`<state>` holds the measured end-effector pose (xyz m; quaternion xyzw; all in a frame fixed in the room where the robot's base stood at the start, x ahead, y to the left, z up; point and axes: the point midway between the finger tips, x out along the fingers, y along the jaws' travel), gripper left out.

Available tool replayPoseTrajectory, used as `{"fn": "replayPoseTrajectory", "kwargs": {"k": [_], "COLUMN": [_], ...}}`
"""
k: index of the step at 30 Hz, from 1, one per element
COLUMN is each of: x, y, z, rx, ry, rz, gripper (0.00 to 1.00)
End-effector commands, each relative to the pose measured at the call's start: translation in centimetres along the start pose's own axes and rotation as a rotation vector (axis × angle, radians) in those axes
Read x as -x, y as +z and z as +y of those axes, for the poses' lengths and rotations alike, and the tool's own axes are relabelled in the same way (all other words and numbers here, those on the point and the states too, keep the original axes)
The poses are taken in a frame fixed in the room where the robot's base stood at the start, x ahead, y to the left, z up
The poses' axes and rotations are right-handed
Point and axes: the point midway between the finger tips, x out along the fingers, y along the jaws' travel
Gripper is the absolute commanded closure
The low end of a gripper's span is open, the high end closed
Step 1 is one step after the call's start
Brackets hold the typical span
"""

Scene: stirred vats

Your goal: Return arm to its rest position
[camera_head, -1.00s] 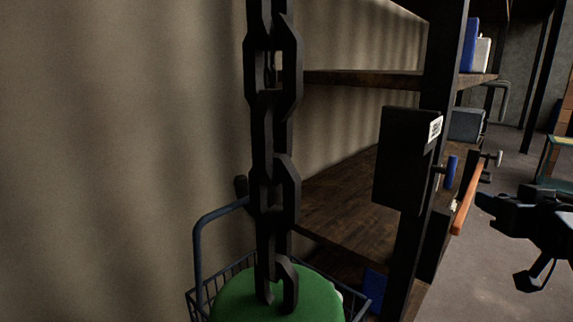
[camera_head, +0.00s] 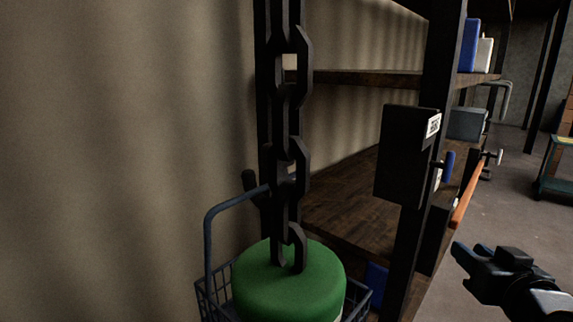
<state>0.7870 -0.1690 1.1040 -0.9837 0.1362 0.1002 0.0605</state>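My gripper (camera_head: 468,260) is at the lower right of the head view, in free air to the right of the shelf post. Its dark fingers point to the left. I see nothing held in it, but the dark shapes do not show whether the fingers are apart. My forearm runs off the lower right edge.
A thick dark chain (camera_head: 289,155) hangs in front, down to a green cylinder (camera_head: 289,278) in a blue wire basket (camera_head: 215,278). A shelf post (camera_head: 440,75) carries a black box (camera_head: 405,155). Grey floor (camera_head: 510,200) lies open at the right.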

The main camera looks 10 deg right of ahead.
Motion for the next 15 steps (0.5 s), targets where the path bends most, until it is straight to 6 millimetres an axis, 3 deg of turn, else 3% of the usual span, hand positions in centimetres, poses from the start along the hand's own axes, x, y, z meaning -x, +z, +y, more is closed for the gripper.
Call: {"fn": "replayPoseTrajectory", "kwargs": {"k": [8, 15], "x": [6.0, 13.4], "y": [8.7, 14.6], "z": [-4.3, -6.5], "rx": [-0.041, -0.035], "ry": [-0.041, -0.071], "rz": [-0.022, -0.038], "gripper": [0.67, 0.67]}}
